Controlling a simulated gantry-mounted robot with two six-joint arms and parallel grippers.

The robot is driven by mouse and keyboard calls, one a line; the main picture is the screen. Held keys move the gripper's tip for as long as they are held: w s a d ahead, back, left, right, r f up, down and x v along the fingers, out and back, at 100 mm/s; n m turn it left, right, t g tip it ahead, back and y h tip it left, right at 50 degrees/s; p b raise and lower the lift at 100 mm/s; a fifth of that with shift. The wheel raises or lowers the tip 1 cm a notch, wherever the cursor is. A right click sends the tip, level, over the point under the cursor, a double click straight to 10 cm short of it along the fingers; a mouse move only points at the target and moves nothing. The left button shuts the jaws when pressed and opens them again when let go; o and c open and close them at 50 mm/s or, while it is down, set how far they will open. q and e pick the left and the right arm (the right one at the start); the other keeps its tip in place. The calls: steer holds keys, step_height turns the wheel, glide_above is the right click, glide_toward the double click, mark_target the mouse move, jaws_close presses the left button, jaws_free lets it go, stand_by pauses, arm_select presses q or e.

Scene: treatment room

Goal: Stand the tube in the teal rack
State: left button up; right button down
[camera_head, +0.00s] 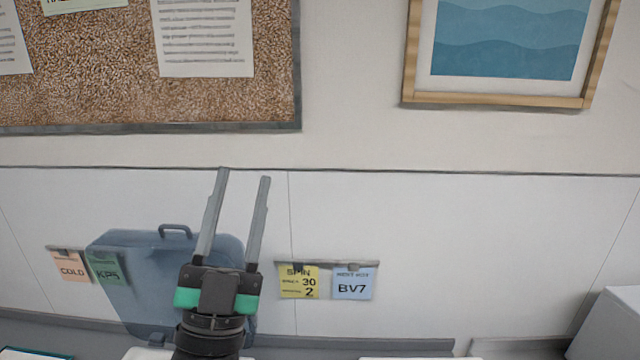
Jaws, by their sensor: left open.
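My left gripper (244,174) points upward in front of the wall, left of the middle of the head view. Its two long grey fingers are apart, with nothing between them. I see no tube in this view, and no rack that I can make out. My right gripper is not in view.
A blue case with a handle (135,275) stands behind my left gripper. Notes hang on the wall: orange (70,266), green (108,268), yellow (299,282), blue (353,284). A pale box (610,330) is at the lower right. Pale items are cut off along the bottom.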

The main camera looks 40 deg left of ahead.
arm_select(q)
steer(key=d+r+t+h, duration=0.2)
steer(key=d+r+h, duration=0.5)
steer(key=d+h, duration=0.5)
steer(key=h, duration=0.3)
steer(key=shift+s+d+m, duration=0.2)
steer(key=shift+d+m, duration=0.1)
step_height(320, 180, up, 18)
steer(key=p, duration=1.8)
steer(key=shift+r+p, duration=0.15)
steer(key=shift+p, duration=0.15)
